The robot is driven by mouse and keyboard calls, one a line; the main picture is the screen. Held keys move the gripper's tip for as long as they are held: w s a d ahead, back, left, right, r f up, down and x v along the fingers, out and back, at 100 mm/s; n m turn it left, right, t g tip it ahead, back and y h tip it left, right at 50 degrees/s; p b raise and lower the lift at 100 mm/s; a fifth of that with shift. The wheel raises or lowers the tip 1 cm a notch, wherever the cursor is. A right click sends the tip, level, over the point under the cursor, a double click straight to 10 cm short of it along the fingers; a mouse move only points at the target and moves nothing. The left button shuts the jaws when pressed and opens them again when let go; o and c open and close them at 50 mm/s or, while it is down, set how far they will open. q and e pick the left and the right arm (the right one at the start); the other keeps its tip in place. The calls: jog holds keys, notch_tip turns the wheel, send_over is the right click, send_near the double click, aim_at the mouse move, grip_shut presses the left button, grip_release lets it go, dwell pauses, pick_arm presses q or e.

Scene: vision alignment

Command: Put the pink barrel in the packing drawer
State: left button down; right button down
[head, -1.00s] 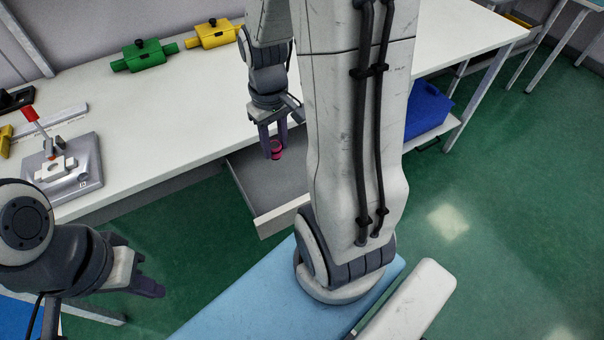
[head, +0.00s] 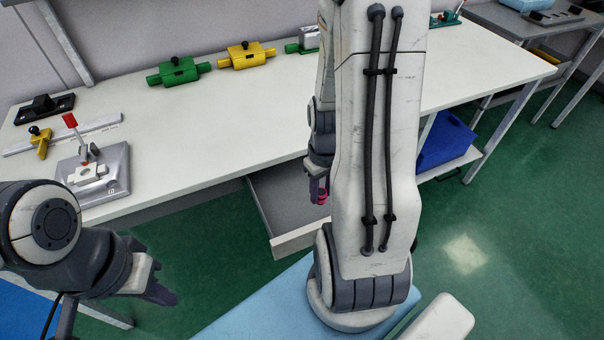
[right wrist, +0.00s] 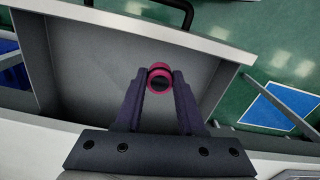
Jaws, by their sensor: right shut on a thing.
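The pink barrel (right wrist: 160,76) is a small pink ring-shaped piece with a dark middle, held between the fingertips of my right gripper (right wrist: 160,80). In the head view the barrel (head: 322,197) is partly hidden by the gripper and arm. The packing drawer (head: 297,240) is pulled out below the white bench, and its grey inside looks empty. In the right wrist view the drawer floor (right wrist: 85,75) lies beneath the barrel; I cannot tell the gap. My left gripper (head: 158,285) hangs at lower left, away from the drawer; its finger gap is unclear.
The bench top (head: 230,130) carries a green block (head: 178,71), a yellow block (head: 247,55) and a grey fixture with a red-tipped lever (head: 95,175). A blue bin (head: 445,140) stands on a lower shelf at right. The drawer's walls surround the barrel area.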

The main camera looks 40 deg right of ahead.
jog(key=w+f, duration=0.1)
jog(key=w, duration=0.1)
jog(key=w+f, duration=0.2)
jog(key=w, duration=0.1)
jog(key=w+d+f, duration=0.1)
jog(key=w+f, duration=0.1)
jog(key=w, duration=0.1)
jog(key=shift+w+f+p, duration=0.25)
jog(key=shift+p, duration=0.05)
jog(key=shift+f, duration=1.95)
jog(key=shift+f, duration=0.1)
jog(key=shift+f, duration=0.15)
jog(key=c, duration=0.5)
grip_release()
